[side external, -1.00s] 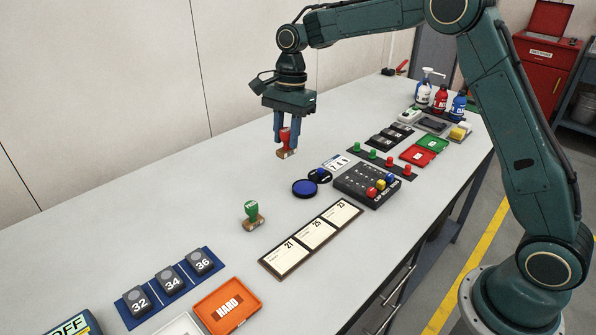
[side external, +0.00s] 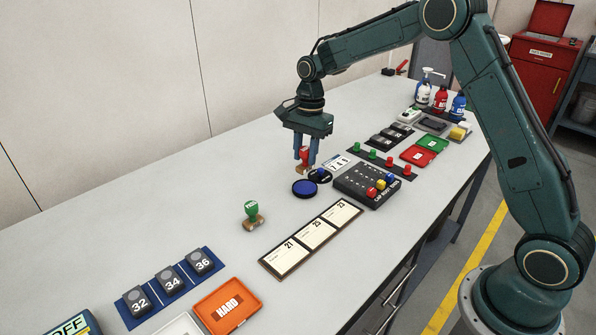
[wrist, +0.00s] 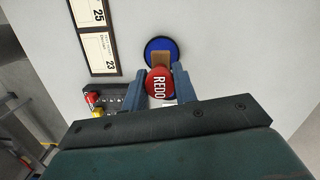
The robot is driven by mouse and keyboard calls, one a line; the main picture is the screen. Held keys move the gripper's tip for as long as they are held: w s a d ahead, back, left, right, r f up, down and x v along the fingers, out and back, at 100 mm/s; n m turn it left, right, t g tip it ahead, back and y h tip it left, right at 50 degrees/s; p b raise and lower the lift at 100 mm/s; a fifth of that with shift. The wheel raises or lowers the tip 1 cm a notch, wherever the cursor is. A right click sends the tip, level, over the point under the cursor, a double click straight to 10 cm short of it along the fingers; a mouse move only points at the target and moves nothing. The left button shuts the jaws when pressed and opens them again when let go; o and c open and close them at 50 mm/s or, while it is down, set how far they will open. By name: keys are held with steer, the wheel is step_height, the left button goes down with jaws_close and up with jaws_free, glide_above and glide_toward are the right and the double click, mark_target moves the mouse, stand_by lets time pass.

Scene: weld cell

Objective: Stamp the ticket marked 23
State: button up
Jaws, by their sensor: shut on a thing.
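The ticket marked 23 (side external: 341,213) lies in a dark frame, at the end of a row with tickets 21 (side external: 286,254) and 25 (side external: 314,233); it also shows in the wrist view (wrist: 100,54). My gripper (side external: 305,164) is shut on a red-handled stamp (side external: 304,155) marked REDO (wrist: 159,84). The stamp is upright. Its wooden base overlaps the near part of the round blue ink pad (wrist: 155,45) in the wrist view. In the side view the base shows just behind the pad (side external: 304,189); I cannot tell whether they touch.
A green-handled stamp (side external: 252,215) stands on the table left of the tickets. A dark round lid (side external: 321,176) lies beside the pad, near a white number card (side external: 336,162).

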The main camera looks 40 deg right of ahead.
mark_target(305, 170)
steer(key=shift+f, duration=2.3)
steer(key=shift+f, duration=0.55)
stand_by(0.4)
steer(key=shift+r, duration=0.1)
steer(key=shift+r, duration=3.45)
steer(key=shift+s, duration=0.1)
steer(key=s, duration=1.3)
steer(key=shift+a+f, duration=0.2)
steer(key=shift+f, duration=0.15)
steer(key=shift+f, duration=0.25)
steer(key=shift+f, duration=2.75)
